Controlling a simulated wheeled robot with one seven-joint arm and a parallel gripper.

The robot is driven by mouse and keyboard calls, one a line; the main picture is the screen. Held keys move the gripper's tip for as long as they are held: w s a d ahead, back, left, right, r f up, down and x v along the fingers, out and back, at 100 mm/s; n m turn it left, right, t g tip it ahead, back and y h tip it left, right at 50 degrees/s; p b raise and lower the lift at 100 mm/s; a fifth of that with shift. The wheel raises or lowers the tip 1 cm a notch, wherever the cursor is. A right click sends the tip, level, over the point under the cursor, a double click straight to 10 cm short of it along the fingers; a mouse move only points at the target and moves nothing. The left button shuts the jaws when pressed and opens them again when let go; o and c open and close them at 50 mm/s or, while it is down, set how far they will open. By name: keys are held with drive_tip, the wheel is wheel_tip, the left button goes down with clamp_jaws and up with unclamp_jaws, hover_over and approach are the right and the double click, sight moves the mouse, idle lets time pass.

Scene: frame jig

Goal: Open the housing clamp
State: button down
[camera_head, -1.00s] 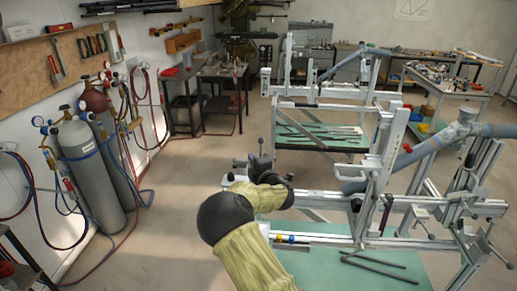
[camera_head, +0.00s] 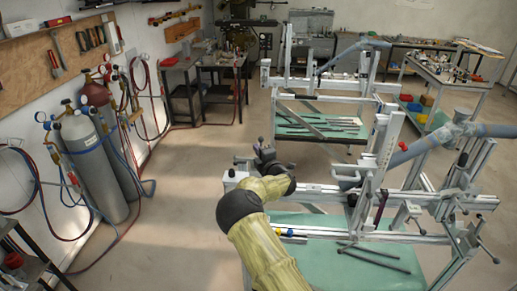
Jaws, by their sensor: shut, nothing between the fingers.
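The frame jig (camera_head: 330,194) stands in the right foreground, with light metal rails and blue-grey tubes (camera_head: 425,145) held in it. Several clamp parts show on it: a red handle (camera_head: 403,146), a dark purple handle (camera_head: 381,203) and a pale clamp block (camera_head: 406,213) on the lower rail. I cannot tell which is the housing clamp. My gripper (camera_head: 261,146) is shut and empty. It appears above or behind the left end of the jig's long rail, apart from these handles. My yellow arm hides part of the rail.
A green table (camera_head: 330,262) with dark rods (camera_head: 375,260) lies under the jig. A second jig (camera_head: 330,85) stands behind. Gas cylinders (camera_head: 92,165) with hoses stand at the left wall. The floor (camera_head: 170,215) between them and the jig is clear.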

drive_tip(key=shift+d+m+t+b, duration=0.35)
drive_tip(key=shift+m+b, duration=0.25)
drive_tip(key=shift+b, duration=0.95)
drive_tip(key=shift+d+f, duration=0.1)
drive_tip(key=shift+d, duration=0.05)
drive_tip(key=d+f+m+t+h+b, duration=0.5)
drive_tip(key=m+b, duration=1.3)
drive_tip(key=b, duration=1.4)
drive_tip(key=shift+s+d+t+h, duration=0.15)
drive_tip(key=shift+d+t+h, duration=0.45)
drive_tip(key=shift+d+t, duration=0.45)
drive_tip(key=shift+a+m+h+b, duration=0.1)
drive_tip(key=shift+m+h+b, duration=0.2)
drive_tip(key=shift+m+b, duration=0.1)
drive_tip(key=shift+r, duration=0.15)
wheel_tip(320, 180, up, 4)
drive_tip(key=a+p, duration=0.1)
drive_tip(key=b+v, duration=0.3)
drive_tip(key=v, duration=0.7)
drive_tip(key=shift+s+f, duration=0.3)
